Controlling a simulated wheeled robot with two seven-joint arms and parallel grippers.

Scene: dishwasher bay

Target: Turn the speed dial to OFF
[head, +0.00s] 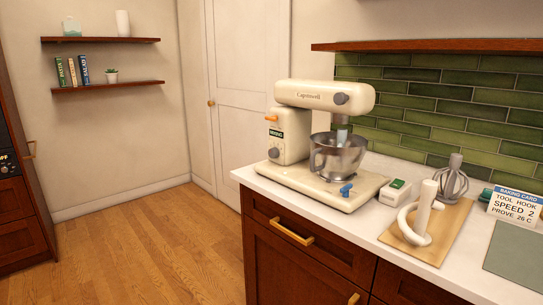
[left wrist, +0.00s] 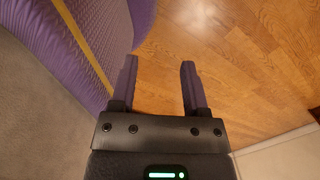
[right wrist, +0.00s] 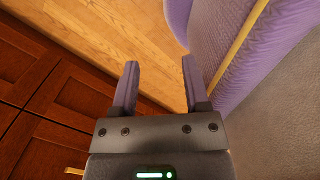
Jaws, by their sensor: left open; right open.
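A cream stand mixer (head: 315,95) stands on the counter, its head level over a steel bowl (head: 337,158). A small grey round knob (head: 274,153), which looks like the speed dial, sits low on the mixer's column, below a green display (head: 276,134) whose text looks like "MIXING". The knob's markings are too small to read. My left gripper (left wrist: 158,65) is open and empty above the wood floor. My right gripper (right wrist: 161,65) is open and empty near the red-brown cabinet fronts. Neither gripper shows in the head view.
An orange lever (head: 271,118) is on the column and a blue clamp (head: 347,190) on the mixer base. Floor left of the counter is clear.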

